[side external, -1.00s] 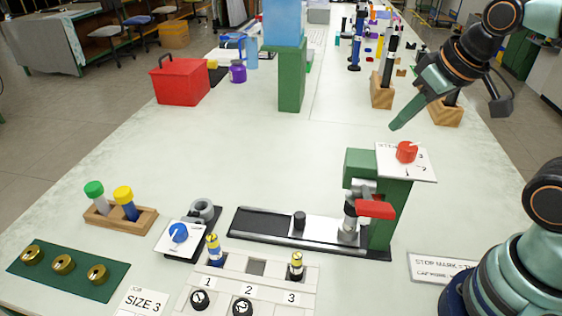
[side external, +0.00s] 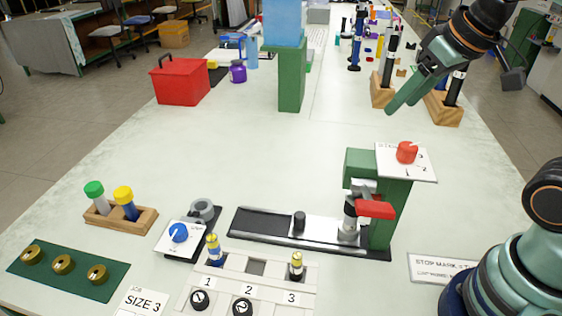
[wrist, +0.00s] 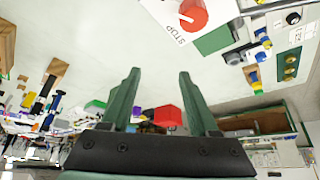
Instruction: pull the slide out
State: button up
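The slide is a pale plate (side external: 322,230) with a black knob (side external: 300,221) at its left end. It lies in a long black rail (side external: 262,222), and its right end is under the green press (side external: 382,222) with a red lever (side external: 375,209). The rail's left part is bare. My gripper (side external: 402,108) is high up at the upper right, well away from the slide and touching nothing. The wrist view shows its two green fingers (wrist: 159,74) spread apart with nothing between them. The slide cannot be made out in the wrist view.
A red dial (side external: 406,152) sits on a white plate atop the press. A numbered rack (side external: 240,275) with yellow-topped rods stands in front of the rail. A blue dial (side external: 178,232) is at its left. Wooden blocks (side external: 441,110) with rods stand near my gripper. The middle table is clear.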

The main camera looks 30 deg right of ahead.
jog(key=w+a+r+m+g, duration=0.3)
jog(key=w+a, duration=0.2)
jog(key=a, duration=0.2)
jog(key=m+g, duration=0.2)
jog(key=g, duration=0.1)
send_over(300, 214)
notch_tip(300, 214, down, 16)
jog(key=f, duration=0.1)
notch_tip(300, 214, down, 12)
jog(key=shift+f, duration=0.1)
grip_shut()
dwell(1.5)
